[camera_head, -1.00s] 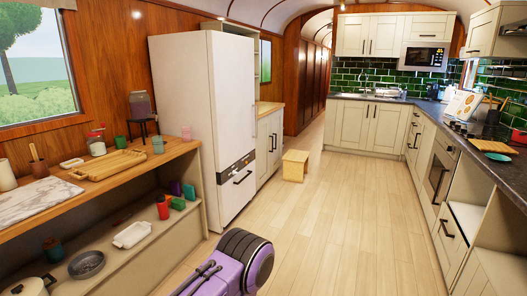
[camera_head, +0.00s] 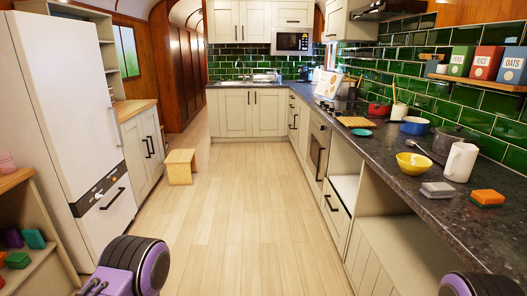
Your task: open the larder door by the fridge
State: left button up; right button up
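The tall white fridge (camera_head: 62,110) stands at the left, with a dark handle on its lower drawer. Just beyond it is a cream cabinet (camera_head: 142,157) under a wooden top, with two closed doors and black handles. I cannot tell which of its doors is the larder door. Purple and black parts of my arms show at the bottom left and bottom right. Neither gripper shows.
A small wooden stool (camera_head: 181,165) stands on the floor near the cabinet. The pale wood floor (camera_head: 225,220) is clear up the middle. A dark worktop (camera_head: 400,165) with bowls, a jug and a hob runs along the right. A wooden shelf (camera_head: 16,180) edges the near left.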

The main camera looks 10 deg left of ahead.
aim_at(135, 154)
jog(key=u, duration=0.05)
jog(key=i, duration=2.55)
jog(key=u, duration=0.55)
jog(key=i, duration=2.55)
jog(key=u, duration=0.85)
jog(key=i, duration=1.55)
jog(key=u, duration=0.3)
